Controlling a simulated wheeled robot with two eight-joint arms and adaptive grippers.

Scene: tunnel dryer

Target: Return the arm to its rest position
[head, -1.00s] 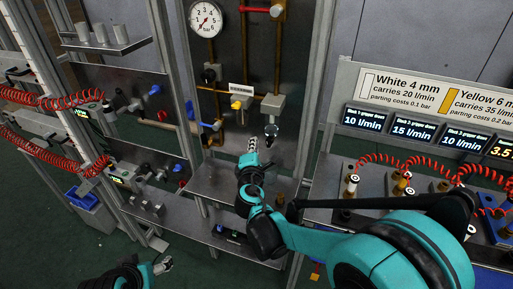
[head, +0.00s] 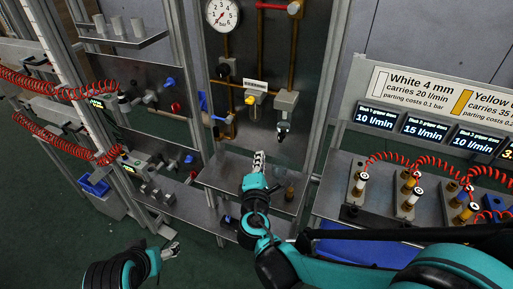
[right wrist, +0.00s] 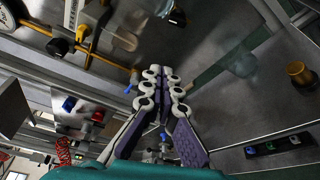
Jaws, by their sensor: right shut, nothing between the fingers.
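My right arm, teal and black, comes in from the lower right in the head view. Its gripper (head: 258,163) points up and away, above the grey shelf below the pipe panel. The right wrist view shows its two fingers (right wrist: 163,80) close together with nothing between them. My left gripper (head: 171,250) is at the bottom of the head view, low over the green floor. Its fingers are small there, and I cannot tell whether they are open.
The pipe panel with a pressure gauge (head: 222,14) stands behind my right gripper. To the right are a rack with red coiled hoses (head: 400,157) and lit displays (head: 376,117). A blue bin (head: 95,186) is at the left. Open green floor lies at the lower left.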

